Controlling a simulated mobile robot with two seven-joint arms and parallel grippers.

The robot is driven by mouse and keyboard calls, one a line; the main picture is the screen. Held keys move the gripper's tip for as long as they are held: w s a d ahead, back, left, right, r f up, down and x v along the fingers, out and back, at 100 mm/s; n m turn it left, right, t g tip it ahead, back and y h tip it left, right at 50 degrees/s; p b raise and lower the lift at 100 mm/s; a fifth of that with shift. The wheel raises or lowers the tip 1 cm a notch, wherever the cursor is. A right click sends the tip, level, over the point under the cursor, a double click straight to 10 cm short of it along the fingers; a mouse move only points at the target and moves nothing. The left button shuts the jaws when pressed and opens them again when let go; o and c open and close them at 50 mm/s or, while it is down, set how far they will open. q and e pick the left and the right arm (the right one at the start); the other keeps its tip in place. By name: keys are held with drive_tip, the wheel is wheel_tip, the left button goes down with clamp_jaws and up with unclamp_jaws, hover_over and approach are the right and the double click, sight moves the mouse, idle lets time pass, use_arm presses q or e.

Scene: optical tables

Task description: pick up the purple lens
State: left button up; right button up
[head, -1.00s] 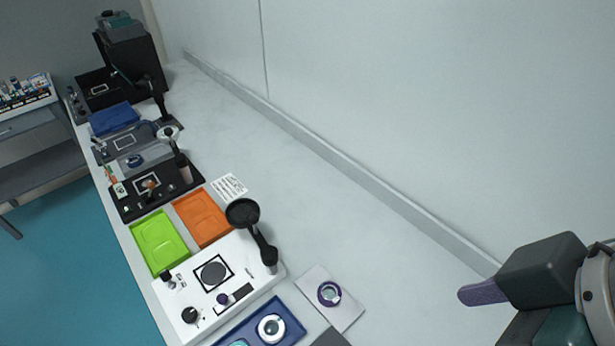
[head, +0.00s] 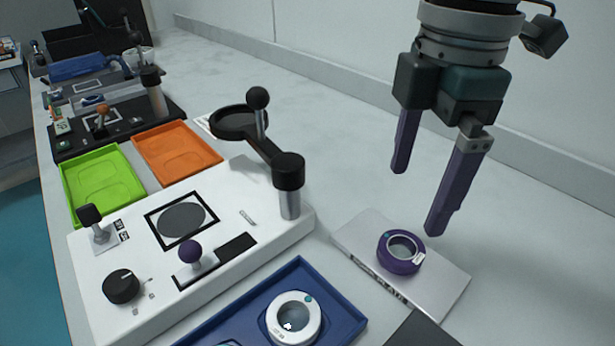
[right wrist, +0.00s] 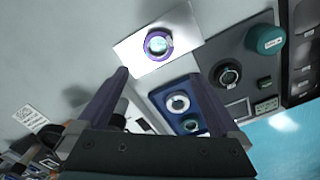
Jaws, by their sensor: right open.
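The purple lens (head: 401,252) is a short purple ring with clear glass, lying on a thin silver plate (head: 444,279) at the lower right of the head view. It also shows in the right wrist view (right wrist: 158,44), beyond the fingertips. My right gripper (head: 417,202) is open and empty, above and slightly behind the lens, with its two purple fingers pointing down. In the right wrist view its fingers (right wrist: 158,75) stand wide apart and do not touch the lens. My left gripper is out of view.
A blue tray (head: 345,309) holding a white-ringed lens (head: 293,318) lies left of the plate. A white device (head: 130,252) with knobs and a tall black-armed post (head: 289,190) stands further left. Green (head: 128,190) and orange (head: 199,147) trays lie behind it. The table behind the plate is clear.

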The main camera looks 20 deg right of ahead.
sight(403, 247)
drive_tip(key=f, duration=0.3)
drive_tip(key=f+b, duration=0.1)
drive_tip(key=f, duration=0.1)
drive_tip(key=shift+w+d, duration=0.25)
drive_tip(key=f, duration=0.1)
drive_tip(key=f+b, duration=0.1)
drive_tip(key=f, duration=0.2)
drive_tip(key=shift+s+d+f, duration=0.2)
drive_tip(key=shift+d+f, duration=0.1)
drive_tip(key=shift+f, duration=0.55)
drive_tip(key=c, duration=1.5)
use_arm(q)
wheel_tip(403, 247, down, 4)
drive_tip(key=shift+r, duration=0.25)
use_arm(e)
drive_tip(key=shift+r, duration=0.1)
drive_tip(key=shift+r, duration=0.1)
